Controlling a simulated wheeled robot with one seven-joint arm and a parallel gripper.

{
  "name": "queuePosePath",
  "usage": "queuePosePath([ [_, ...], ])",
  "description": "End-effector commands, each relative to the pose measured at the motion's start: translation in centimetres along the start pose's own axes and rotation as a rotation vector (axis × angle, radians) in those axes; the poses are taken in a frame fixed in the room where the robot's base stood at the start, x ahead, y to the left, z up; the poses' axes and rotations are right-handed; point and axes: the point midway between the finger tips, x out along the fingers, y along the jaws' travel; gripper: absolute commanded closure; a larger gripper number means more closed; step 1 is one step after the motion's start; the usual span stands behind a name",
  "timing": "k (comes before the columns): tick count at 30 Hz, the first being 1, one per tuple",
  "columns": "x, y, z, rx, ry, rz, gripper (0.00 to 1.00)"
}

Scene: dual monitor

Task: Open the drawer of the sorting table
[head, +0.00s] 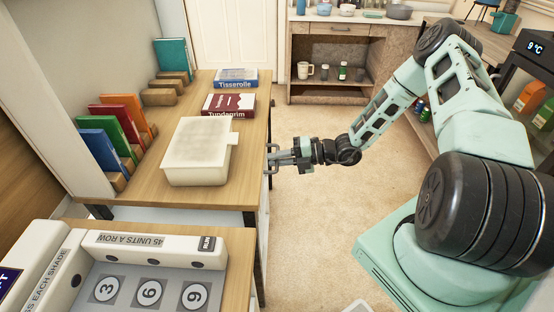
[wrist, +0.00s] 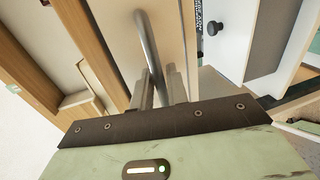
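The sorting table (head: 150,187) has a wooden top and stands at the left in the head view. A metal bar handle (head: 268,158) sits on its right side, just below the top's edge. In the wrist view the handle (wrist: 147,45) runs down from a pale drawer front (wrist: 112,40) between my two fingers. My gripper (head: 276,158) is at the handle, its fingers close together on either side of the bar; they also show in the wrist view (wrist: 159,92). The drawer's inside is not visible.
A whitish lidded box (head: 198,150), two books (head: 228,105) and upright coloured books (head: 120,130) stand on the table. A second table with a numbered tray (head: 150,270) is in front. Carpet (head: 310,215) to the right of the table is clear. A shelf unit (head: 335,50) stands behind.

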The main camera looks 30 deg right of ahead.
Motion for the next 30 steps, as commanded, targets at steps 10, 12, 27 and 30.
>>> queuePosePath([
  [10, 0.2, 0.0, 0.0, 0.0, 0.0, 0.0, 0.95],
  [12, 0.2, 0.0, 0.0, 0.0, 0.0, 0.0, 1.0],
  [27, -3.5, -0.6, 0.0, 0.003, -0.003, -0.001, 1.0],
  [30, -5.8, -1.0, 0.0, 0.003, -0.002, -0.001, 1.0],
])
